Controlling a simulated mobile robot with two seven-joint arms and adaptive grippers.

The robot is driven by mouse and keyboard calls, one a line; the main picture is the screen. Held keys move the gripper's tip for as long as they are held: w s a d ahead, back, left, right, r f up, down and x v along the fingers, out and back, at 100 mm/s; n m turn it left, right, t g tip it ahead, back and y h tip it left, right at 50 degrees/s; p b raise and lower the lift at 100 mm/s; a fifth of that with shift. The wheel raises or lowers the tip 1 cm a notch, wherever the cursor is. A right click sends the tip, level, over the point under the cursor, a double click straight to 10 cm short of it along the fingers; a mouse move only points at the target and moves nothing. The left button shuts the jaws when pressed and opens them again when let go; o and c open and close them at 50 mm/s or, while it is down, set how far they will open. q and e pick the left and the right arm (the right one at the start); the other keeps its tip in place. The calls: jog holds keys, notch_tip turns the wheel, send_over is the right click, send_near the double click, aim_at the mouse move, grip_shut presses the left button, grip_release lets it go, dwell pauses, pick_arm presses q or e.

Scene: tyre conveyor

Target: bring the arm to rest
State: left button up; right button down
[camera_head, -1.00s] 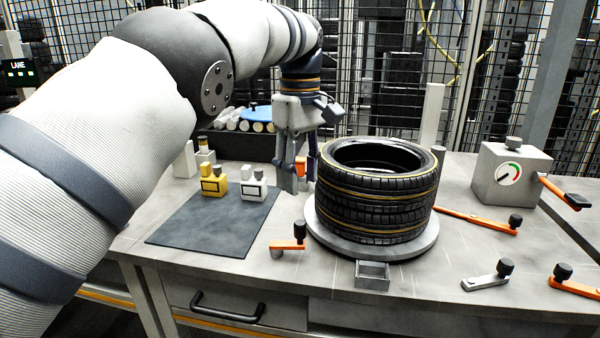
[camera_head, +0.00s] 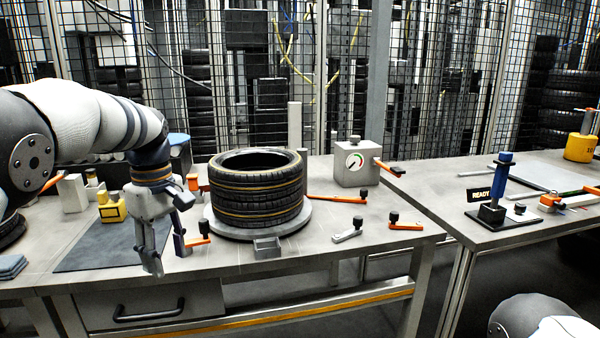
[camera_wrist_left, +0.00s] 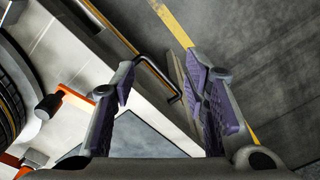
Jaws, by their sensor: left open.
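My left gripper (camera_head: 168,258) points down in front of the stacked tyres, near the front edge of the grey workbench (camera_head: 345,245). It is open, with nothing between its fingers. In the left wrist view the two purple-padded fingers (camera_wrist_left: 162,78) stand apart, with the bench edge, a drawer handle (camera_wrist_left: 158,74) and the floor beyond them. The tyres (camera_head: 257,190) lie stacked on a round plate (camera_head: 222,228), to the right of my gripper and apart from it. My right gripper is not in view.
A gauge box (camera_head: 356,165) stands farther right. A second table (camera_head: 440,190) is beyond.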

pick_arm(q)
notch_tip(320, 180, down, 14)
jog(key=s+a+m, duration=0.2)
jog(key=s+f+m+g+p, duration=0.1)
jog(key=s+f+m, duration=0.1)
jog(key=s+f, duration=0.95)
jog(key=s+f+m, duration=0.2)
jog(key=s+f, duration=0.1)
jog(key=s, duration=0.4)
jog(key=s+f+m, duration=0.2)
jog(key=s+f, duration=0.2)
jog(key=s, duration=0.3)
jog(key=s+d+r+m, duration=0.1)
jog(key=s+d+m, duration=0.1)
jog(key=s, duration=0.7)
jog(key=s+d+r+m+g+p, duration=0.1)
jog(key=s+r+m, duration=0.1)
jog(key=s, duration=0.8)
jog(key=shift+s+d+r, duration=0.2)
jog(key=shift+s+d, duration=0.05)
jog(key=shift+d, duration=0.15)
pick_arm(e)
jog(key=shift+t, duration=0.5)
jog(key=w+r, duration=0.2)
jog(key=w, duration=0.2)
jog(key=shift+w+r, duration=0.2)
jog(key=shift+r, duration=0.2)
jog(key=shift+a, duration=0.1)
